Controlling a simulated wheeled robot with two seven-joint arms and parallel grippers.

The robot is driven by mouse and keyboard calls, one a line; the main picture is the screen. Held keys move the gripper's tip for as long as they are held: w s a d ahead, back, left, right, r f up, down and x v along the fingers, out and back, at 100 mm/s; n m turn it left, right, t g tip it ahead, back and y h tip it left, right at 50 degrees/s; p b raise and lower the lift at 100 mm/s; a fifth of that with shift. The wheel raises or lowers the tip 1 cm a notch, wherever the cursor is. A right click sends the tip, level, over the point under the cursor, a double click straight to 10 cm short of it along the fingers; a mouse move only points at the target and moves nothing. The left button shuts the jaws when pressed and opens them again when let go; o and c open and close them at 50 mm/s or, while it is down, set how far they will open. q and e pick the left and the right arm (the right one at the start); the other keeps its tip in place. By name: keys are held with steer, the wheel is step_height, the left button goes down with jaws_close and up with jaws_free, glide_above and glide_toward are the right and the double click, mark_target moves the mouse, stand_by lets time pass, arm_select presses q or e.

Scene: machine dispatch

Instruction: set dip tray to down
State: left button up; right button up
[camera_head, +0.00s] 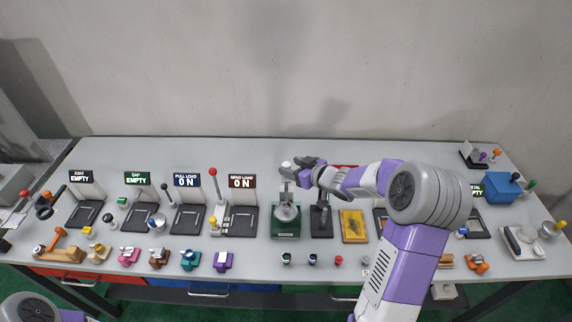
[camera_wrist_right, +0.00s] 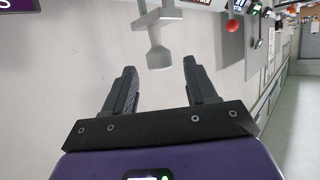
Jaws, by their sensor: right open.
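A device with a green base (camera_head: 286,236) and a round grey dish stands near the middle of the bench, with an upright post and pale knob (camera_head: 286,166) at its back. I cannot tell for sure whether this is the dip tray. My right gripper (camera_head: 300,168) is at the height of the knob, just right of it. In the right wrist view the gripper (camera_wrist_right: 160,72) is open, and a grey-white knobbed post (camera_wrist_right: 158,56) lies between and just beyond the fingertips, with no clear contact. My left gripper is out of view.
A yellow tray (camera_head: 353,227) stands to the right of the green base. A lever with a red knob (camera_head: 213,172) and lit signs such as the mind load sign (camera_head: 242,182) stand left. Several small coloured parts line the front edge. My right arm hides part of the right side.

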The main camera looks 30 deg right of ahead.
mark_target(288, 165)
steer(key=x, duration=0.3)
steer(key=shift+w+f, duration=0.15)
steer(key=shift+w, duration=0.05)
jaws_close()
